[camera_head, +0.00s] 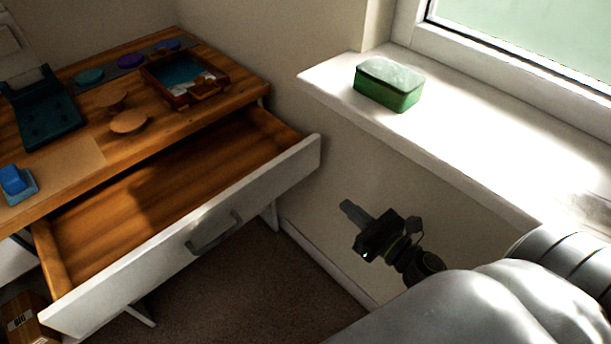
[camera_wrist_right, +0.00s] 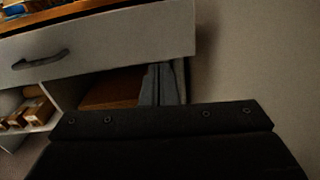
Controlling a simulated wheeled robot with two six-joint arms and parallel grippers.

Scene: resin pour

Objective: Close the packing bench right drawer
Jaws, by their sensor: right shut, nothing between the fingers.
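The packing bench right drawer (camera_head: 270,174) is pulled well out in the head view, with a white front, a grey bar handle (camera_head: 214,233) and a bare wooden inside. In the right wrist view its front (camera_wrist_right: 120,42) crosses the top, with the handle (camera_wrist_right: 40,60) at the left. My right gripper (camera_head: 349,212) is shut and empty, to the right of the drawer front and apart from it, in front of the wall below the sill. My left gripper shows in neither view.
The wooden bench top (camera_head: 80,165) holds a tray (camera_head: 186,78), coloured discs and a blue item (camera_head: 14,180). A green box (camera_head: 388,84) sits on the window sill (camera_head: 480,140). Under the drawer, small boxes (camera_wrist_right: 30,112) stand on a shelf. Carpet is clear before the drawer.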

